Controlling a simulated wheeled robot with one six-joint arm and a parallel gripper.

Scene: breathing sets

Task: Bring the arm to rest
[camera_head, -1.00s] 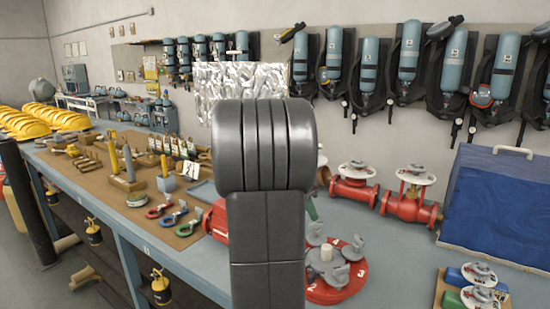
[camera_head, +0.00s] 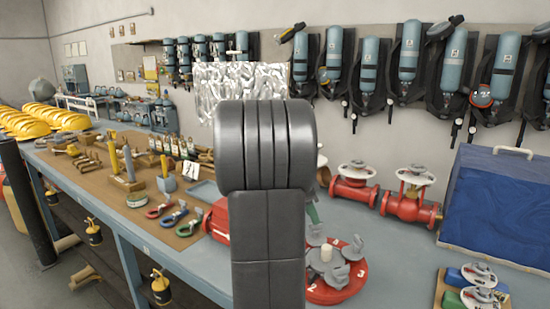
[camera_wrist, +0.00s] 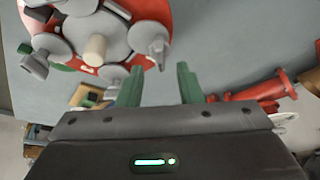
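My arm (camera_head: 266,150) stands upright in the middle of the head view, its dark grey links covering part of the bench. My gripper (camera_wrist: 160,84) shows in the wrist view as two green fingers, spread apart with nothing between them. Bare grey bench top lies behind the fingers.
A red disc (camera_head: 335,292) with grey prongs and a cream peg (camera_wrist: 95,47) is close to my gripper. Red valves (camera_head: 408,207) and a blue box (camera_head: 500,212) stand right on the bench (camera_head: 395,265). Breathing sets (camera_head: 410,57) hang on the wall behind.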

